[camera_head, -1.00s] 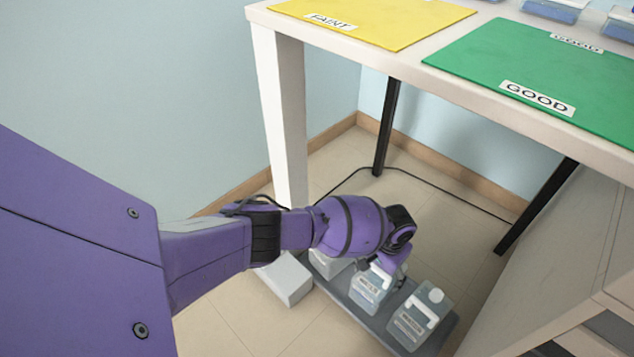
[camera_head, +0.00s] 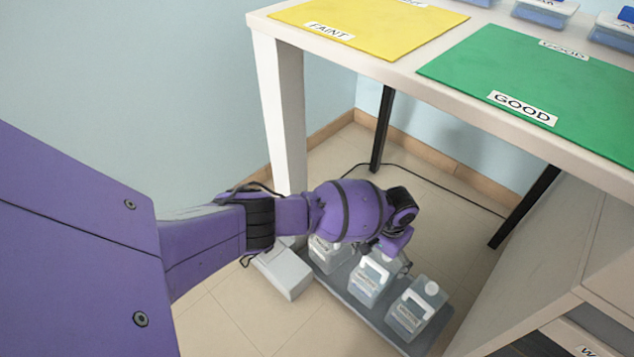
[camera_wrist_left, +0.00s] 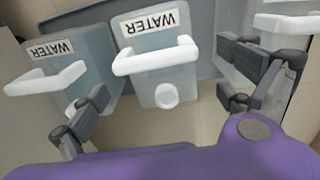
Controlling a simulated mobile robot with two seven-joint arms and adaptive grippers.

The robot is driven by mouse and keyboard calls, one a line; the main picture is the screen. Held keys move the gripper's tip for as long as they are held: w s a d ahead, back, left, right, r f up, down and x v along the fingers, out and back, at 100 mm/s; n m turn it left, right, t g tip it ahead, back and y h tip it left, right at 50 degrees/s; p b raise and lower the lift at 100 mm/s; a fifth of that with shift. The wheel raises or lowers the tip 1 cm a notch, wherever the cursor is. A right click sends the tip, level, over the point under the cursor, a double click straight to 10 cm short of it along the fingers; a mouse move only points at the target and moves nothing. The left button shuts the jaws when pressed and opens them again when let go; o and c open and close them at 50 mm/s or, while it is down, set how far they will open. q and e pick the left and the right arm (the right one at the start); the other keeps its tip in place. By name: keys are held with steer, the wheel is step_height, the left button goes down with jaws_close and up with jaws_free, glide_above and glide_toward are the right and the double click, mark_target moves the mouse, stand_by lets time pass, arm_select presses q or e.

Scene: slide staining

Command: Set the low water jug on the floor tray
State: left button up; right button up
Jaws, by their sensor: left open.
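Three pale, translucent water jugs with white handles and caps stand in a row on the grey floor tray (camera_head: 352,306). They are a far jug (camera_head: 325,254), a middle jug (camera_head: 372,282) and a near jug (camera_head: 415,311). I cannot tell which is the low one. My left gripper (camera_head: 397,258) is over the row, its fingers mostly hidden by the wrist. In the left wrist view, my open left gripper (camera_wrist_left: 168,95) has a finger on either side of a jug labelled WATER (camera_wrist_left: 152,68), apart from its handle. My right gripper is out of view.
A white box (camera_head: 285,272) lies on the floor beside the tray. The table leg (camera_head: 280,120), the table top with yellow (camera_head: 370,22) and green mats (camera_head: 550,75), and a cabinet (camera_head: 540,260) hem in the space. A black cable (camera_head: 430,178) crosses the floor behind.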

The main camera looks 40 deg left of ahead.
arm_select(q)
step_height(320, 180, up, 7)
steer(key=p, duration=0.2)
steer(key=shift+f+p, duration=0.15)
steer(key=shift+p, duration=0.15)
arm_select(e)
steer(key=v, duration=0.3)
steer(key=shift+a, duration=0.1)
arm_select(q)
steer(key=shift+w, duration=0.1)
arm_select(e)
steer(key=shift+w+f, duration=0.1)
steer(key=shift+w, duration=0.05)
